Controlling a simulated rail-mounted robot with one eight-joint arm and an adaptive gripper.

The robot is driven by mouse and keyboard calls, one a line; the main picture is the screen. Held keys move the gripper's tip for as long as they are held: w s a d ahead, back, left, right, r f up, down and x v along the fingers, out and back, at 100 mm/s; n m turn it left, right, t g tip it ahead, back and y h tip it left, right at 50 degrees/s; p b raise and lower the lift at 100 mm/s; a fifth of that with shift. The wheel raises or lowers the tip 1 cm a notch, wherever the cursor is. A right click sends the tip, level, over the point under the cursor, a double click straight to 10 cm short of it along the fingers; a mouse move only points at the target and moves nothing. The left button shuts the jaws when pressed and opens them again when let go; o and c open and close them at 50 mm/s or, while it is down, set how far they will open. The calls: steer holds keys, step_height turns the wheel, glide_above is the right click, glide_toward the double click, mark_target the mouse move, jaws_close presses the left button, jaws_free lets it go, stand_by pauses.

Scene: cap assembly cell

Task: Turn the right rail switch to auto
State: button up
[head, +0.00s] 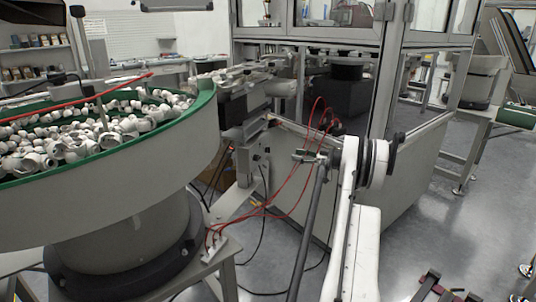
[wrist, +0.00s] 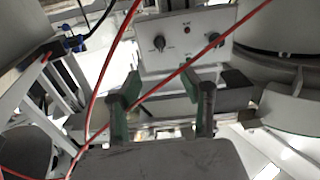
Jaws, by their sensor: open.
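A light grey control panel (wrist: 188,60) is ahead of my gripper in the wrist view. It carries a dark left knob (wrist: 159,43), a dark right knob (wrist: 214,39) and a small red light (wrist: 187,30) between and above them. The labels and the knobs' settings are too small to read. My gripper (wrist: 163,86) is open and empty, its two dark green-sided fingers apart and below the panel in the picture, touching neither knob. In the head view my gripper (head: 307,157) is small, near the grey stand at the centre.
Red cables (wrist: 105,62) cross the wrist view in front of the panel. A large round feeder (wrist: 280,35) stands to its right. In the head view, a green-rimmed bowl (head: 190,180) of white caps fills the left, and a glazed enclosure (head: 400,185) stands behind my arm.

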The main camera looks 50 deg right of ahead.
mark_target(267, 150)
steer(key=b+x, duration=0.3)
steer(key=x, duration=1)
jaws_close()
